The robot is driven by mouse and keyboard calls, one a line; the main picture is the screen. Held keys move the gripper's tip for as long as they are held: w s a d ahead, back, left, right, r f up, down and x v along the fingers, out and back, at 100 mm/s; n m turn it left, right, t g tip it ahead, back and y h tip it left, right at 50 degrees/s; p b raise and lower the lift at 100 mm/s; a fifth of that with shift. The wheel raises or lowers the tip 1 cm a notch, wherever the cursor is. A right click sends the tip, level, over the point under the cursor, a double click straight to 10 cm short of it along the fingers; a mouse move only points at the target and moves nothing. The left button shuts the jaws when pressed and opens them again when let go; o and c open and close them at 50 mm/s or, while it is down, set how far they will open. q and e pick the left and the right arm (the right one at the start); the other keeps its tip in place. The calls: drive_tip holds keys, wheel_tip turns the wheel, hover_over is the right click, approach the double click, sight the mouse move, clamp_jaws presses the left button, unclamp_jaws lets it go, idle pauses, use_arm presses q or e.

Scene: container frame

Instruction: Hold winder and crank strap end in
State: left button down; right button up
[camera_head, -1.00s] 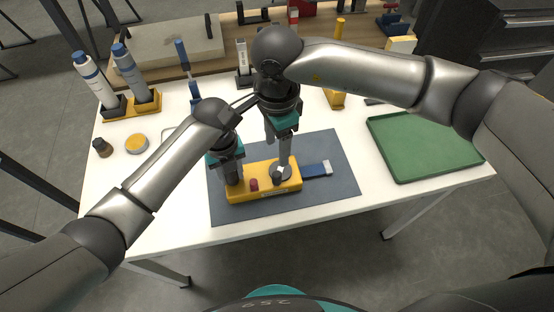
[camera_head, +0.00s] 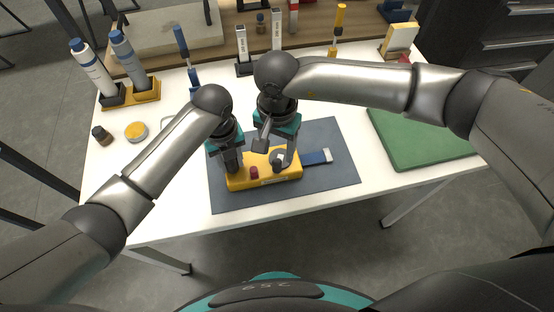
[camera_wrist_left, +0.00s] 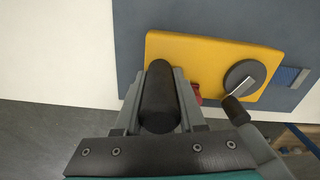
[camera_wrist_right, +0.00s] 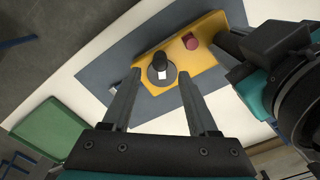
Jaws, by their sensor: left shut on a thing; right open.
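The yellow winder (camera_head: 240,183) lies on the dark mat. It has a red knob (camera_head: 254,172), a round crank disc (camera_wrist_left: 243,75) with a black crank knob (camera_wrist_left: 236,110), and an upright black handle (camera_wrist_left: 160,97). A blue strap (camera_head: 314,158) with a pale end lies flat on the mat, out from the winder's right side. My left gripper (camera_head: 232,168) is shut on the black handle. My right gripper (camera_wrist_right: 160,74) is open above the crank, which shows between its fingertips in the right wrist view; I see no contact with the knob.
A green tray (camera_head: 400,155) is at the right of the white table. Two bottles (camera_head: 122,52) in holders, a yellow-lidded tin (camera_head: 136,131) and a small brown jar (camera_head: 102,135) are at the left. Tools stand along the back. The mat in front of the winder is clear.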

sight(277, 161)
wheel_tip(277, 161, down, 6)
drive_tip(key=shift+f, duration=0.1)
drive_tip(key=shift+c, duration=0.2)
clamp_jaws()
idle(0.4)
